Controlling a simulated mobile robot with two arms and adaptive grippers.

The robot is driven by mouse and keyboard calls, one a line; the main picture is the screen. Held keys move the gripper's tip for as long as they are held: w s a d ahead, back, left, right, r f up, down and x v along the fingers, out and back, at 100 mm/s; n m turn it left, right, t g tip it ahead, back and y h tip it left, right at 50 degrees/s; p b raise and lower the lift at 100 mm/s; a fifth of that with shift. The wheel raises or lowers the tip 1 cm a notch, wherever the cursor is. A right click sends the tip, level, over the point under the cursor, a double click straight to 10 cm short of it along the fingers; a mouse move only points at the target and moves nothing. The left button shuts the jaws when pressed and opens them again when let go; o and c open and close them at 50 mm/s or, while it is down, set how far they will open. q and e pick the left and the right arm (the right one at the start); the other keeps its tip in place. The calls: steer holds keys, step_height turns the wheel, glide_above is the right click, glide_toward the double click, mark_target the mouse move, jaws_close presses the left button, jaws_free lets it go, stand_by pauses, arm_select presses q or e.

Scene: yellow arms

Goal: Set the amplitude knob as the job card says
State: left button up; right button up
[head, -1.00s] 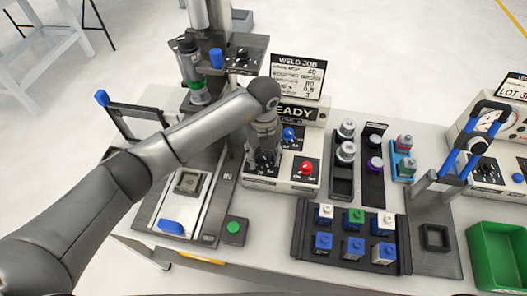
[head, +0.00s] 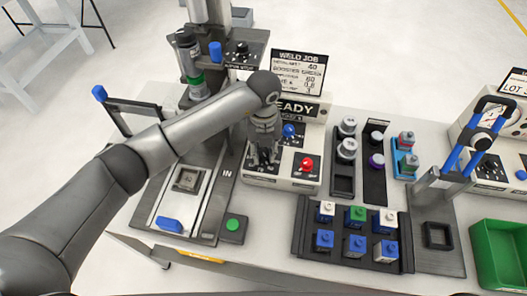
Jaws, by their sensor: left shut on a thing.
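The job card (head: 298,74), headed WELD JOB, stands behind the control box (head: 300,182); its figures include 40, 60 and 0.8, and the smaller print is hard to read. My left gripper (head: 264,160) points down at the left part of the box's front panel. It is shut on a dark knob there, which its fingers mostly hide, so I cannot read the setting. The READY display (head: 297,108) is partly covered by my arm. My right gripper is not in view.
The welding press (head: 190,65) and its slide with a blue handle (head: 169,224) stand left. A green button (head: 232,224) is in front. A rack of blue, white and green blocks (head: 300,240), a blue-handled press (head: 465,165) and a green bin (head: 500,250) are right.

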mark_target(263, 153)
arm_select(q)
steer(key=m+b, duration=0.3)
steer(key=b, duration=0.1)
steer(key=m+b, duration=0.4)
steer(key=b, duration=0.1)
steer(key=m+b, duration=0.4)
steer(key=shift+f+b, duration=0.25)
steer(key=shift+b, duration=0.1)
steer(key=shift+r+m+b, duration=0.2)
steer(key=shift+m+b, duration=1.25)
steer(key=shift+m, duration=0.35)
steer(key=o, duration=1)
steer(key=shift+o, duration=0.2)
steer(key=shift+r, duration=0.1)
step_height(263, 153, up, 12)
